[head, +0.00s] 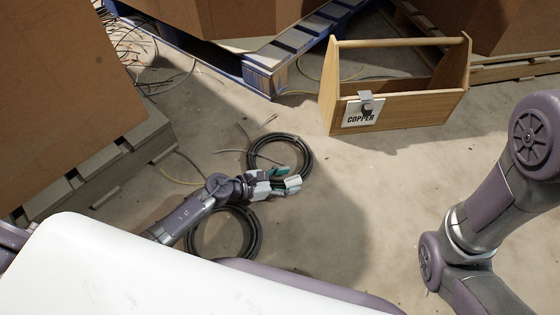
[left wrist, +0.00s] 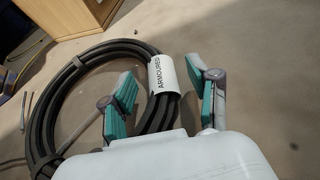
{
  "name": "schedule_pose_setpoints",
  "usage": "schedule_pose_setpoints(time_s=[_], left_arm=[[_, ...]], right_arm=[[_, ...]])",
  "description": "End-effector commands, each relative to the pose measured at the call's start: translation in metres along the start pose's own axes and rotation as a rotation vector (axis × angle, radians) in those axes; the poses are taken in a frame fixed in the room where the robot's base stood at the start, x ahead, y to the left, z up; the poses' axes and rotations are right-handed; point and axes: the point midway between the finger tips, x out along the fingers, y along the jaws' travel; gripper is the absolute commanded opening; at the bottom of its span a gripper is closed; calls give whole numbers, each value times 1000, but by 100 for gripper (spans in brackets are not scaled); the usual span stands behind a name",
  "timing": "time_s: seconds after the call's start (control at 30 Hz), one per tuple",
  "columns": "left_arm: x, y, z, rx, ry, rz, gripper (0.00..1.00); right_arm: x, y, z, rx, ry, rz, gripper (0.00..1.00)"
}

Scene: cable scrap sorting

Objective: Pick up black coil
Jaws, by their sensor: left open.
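A black coil (head: 308,157) lies flat on the concrete floor, left of the wooden box. My left gripper (head: 282,184) is low over its near edge, open. In the left wrist view, a black coil (left wrist: 42,112) with a white label reading "ARMOURED" (left wrist: 162,74) runs between the spread teal-padded fingers of my left gripper (left wrist: 163,98). I cannot tell whether either finger touches it. A second black coil (head: 256,240) lies nearer, partly hidden by my left arm and a white surface. My right arm shows at the right, but its gripper is out of view.
A wooden box (head: 425,108) with a handle and a "COPPER" label (head: 362,112) stands behind, to the right. A blue pallet (head: 262,84) and a grey pallet (head: 130,150) carry large brown boxes. Loose wires lie at the far left. The floor centre-right is clear.

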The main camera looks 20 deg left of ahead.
Motion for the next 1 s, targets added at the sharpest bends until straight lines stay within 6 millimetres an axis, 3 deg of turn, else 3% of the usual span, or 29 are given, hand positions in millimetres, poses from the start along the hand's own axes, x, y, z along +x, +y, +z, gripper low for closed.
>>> schedule_pose_setpoints(time_s=[0.1, 0.37, 0.7, 1.0], left_arm=[[12, 0, -1, 1, 0, 0, 60], [13, 0, 0, 0, 1, 0, 59], [12, 0, 0, 0, 1, 0, 2], [12, 0, 1, 1, -2, 1, 0]], right_arm=[[-6, -1, -2, -1, -1, 1, 56], [-6, 0, -1, -2, -1, 1, 56], [-6, 0, -2, -2, -1, 1, 56], [-5, 0, -2, -2, 0, 1, 56]])
